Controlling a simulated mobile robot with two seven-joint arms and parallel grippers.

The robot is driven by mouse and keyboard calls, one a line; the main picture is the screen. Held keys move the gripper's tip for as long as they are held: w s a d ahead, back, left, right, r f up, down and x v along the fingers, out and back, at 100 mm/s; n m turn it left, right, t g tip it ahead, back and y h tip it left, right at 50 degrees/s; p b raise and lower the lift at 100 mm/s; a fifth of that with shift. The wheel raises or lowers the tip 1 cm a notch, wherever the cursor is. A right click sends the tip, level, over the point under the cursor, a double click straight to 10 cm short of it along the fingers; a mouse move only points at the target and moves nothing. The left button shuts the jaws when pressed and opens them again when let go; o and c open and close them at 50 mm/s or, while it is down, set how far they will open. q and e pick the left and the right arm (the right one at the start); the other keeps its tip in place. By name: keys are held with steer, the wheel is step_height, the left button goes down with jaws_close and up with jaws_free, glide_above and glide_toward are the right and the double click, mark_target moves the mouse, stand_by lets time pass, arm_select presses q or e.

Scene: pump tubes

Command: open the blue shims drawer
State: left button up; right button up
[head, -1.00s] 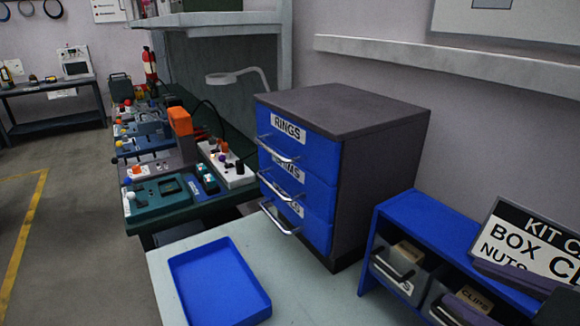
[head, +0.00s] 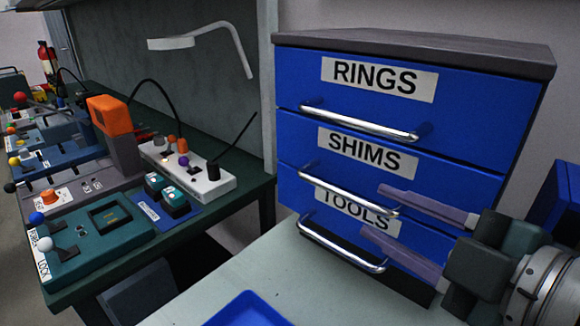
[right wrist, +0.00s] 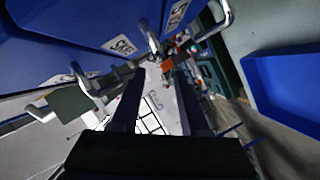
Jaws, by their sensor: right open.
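The blue shims drawer (head: 300,150) is the middle of three in the cabinet, with a white SHIMS label and its front level with the others. Its silver bar handle (head: 335,186) runs below the label. My right gripper (head: 372,211) comes in from the right, open and empty. Its upper finger overlaps the right end of the shims handle in the head view; its lower finger is in front of the tools drawer. I cannot tell whether either touches. The right wrist view shows both fingers apart (right wrist: 158,82), with drawer handles beyond the tips. My left gripper is out of view.
The rings drawer handle (head: 360,122) is above and the tools drawer handle (head: 340,245) close below. A blue tray (head: 248,312) lies on the pale table in front. A bench with devices (head: 110,235) stands left; a blue shelf unit (head: 563,200) is at the right.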

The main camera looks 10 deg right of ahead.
mark_target(351, 199)
steer(key=x, duration=0.8)
steer(key=shift+w+f, duration=0.1)
jaws_close()
stand_by(1.2)
